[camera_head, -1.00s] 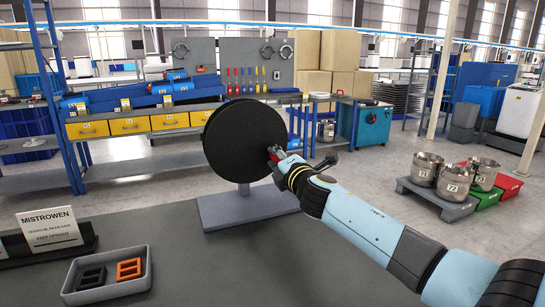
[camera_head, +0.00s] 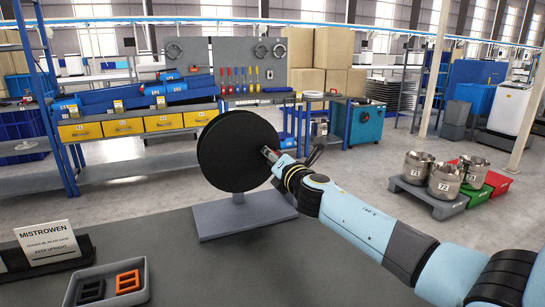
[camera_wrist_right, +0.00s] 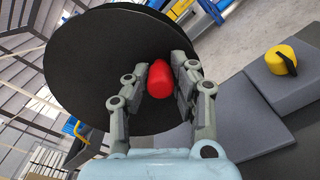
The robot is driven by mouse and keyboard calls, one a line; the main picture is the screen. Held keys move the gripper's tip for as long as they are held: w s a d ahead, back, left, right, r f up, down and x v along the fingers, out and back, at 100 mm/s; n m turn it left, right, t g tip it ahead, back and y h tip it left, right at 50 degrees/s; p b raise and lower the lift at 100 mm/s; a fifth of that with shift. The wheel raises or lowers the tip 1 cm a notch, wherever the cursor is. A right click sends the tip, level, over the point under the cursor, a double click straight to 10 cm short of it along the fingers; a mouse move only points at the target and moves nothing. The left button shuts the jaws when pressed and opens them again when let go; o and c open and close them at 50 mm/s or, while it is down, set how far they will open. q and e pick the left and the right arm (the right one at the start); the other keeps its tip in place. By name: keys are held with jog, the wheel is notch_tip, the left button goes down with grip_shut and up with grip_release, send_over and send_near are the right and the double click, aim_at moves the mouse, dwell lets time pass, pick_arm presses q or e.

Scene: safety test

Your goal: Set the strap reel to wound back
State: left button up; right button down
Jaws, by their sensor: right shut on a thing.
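The strap reel (camera_head: 225,150) is a large black disc standing upright on a grey base (camera_head: 215,218) on the dark table. My right gripper (camera_head: 270,154) is at the right part of the disc's face. In the right wrist view, its fingers (camera_wrist_right: 167,85) are closed around a red knob (camera_wrist_right: 187,78) in front of the black disc (camera_wrist_right: 95,60). The knob's joint with the disc is hidden by the fingers. My left gripper is not in view.
A grey tray (camera_head: 72,296) with a black and an orange part stands at the front left, beside a white sign (camera_head: 47,245). The right wrist view shows a yellow knob with a black handle (camera_wrist_right: 281,60) on a grey block. The table between tray and reel is clear.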

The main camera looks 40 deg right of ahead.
jog(key=c, duration=1.1)
grip_release()
jog(key=shift+s, duration=0.1)
jog(key=v, duration=1.1)
jog(key=shift+s+a, duration=0.15)
jog(key=shift+s, duration=0.25)
